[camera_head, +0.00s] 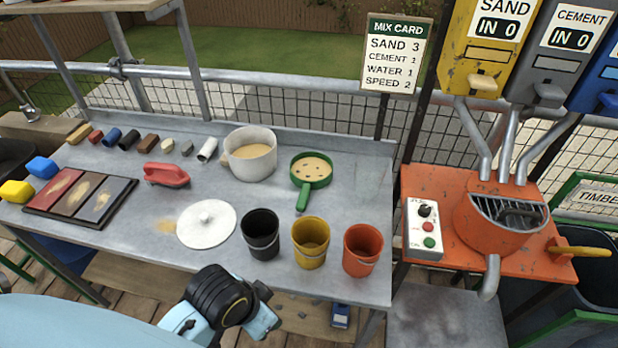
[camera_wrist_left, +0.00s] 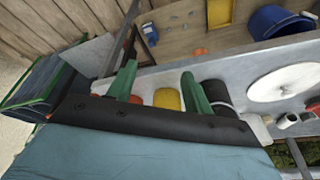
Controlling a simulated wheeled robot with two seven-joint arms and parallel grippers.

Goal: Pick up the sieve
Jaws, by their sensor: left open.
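The sieve (camera_head: 311,169) is a green round pan with a straight green handle (camera_head: 303,198). It lies on the grey bench, with sandy-coloured material and a few dark spots inside its rim. The handle points toward the front of the bench. My left gripper (camera_head: 262,307) is in front of the bench's near edge, below the black and yellow buckets, well apart from the sieve. In the left wrist view its two green fingers (camera_wrist_left: 160,82) stand apart with nothing held between them. The sieve cannot be made out in that view. My right gripper is not in view.
Black (camera_head: 259,233), yellow (camera_head: 311,241) and orange (camera_head: 362,249) buckets stand along the front edge, between my left gripper and the sieve. A pot (camera_head: 250,152) stands left of the sieve. A white lid (camera_head: 207,223) lies further left. Bare bench lies right of the sieve.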

